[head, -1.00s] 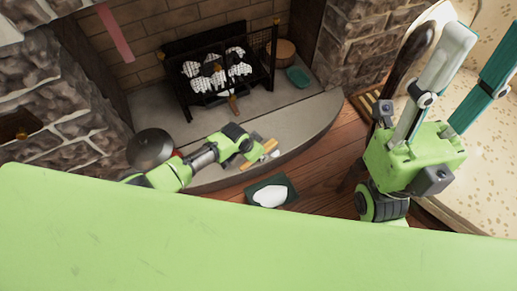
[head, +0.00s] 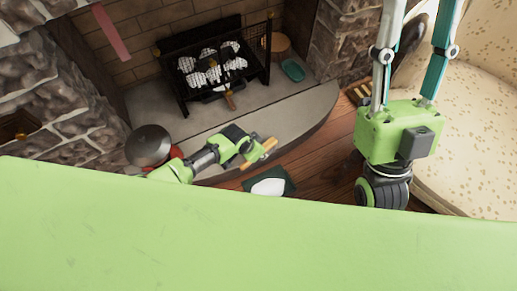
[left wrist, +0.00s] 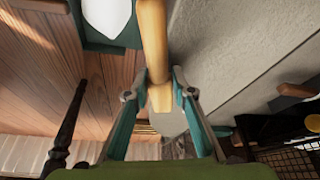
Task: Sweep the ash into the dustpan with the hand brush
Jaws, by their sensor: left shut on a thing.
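My left gripper (head: 246,150) is shut on a tan wooden-handled tool, apparently the hand brush (head: 262,152); in the left wrist view the brush (left wrist: 153,45) runs between the fingers, with a pale grey flat shape beyond. White ash (head: 268,187) lies on a dark green square thing (head: 288,174) on the wood floor, just below the brush; I cannot tell whether this is the dustpan or a mat. The ash (left wrist: 107,15) also shows in the left wrist view.
A stone hearth (head: 270,120) curves in front of a fire grate (head: 212,75). A teal dish-like thing (head: 292,70) and a round wooden piece (head: 283,48) stand beside it. A grey pan (head: 148,145) is at left, a spotted armchair (head: 480,110) at right.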

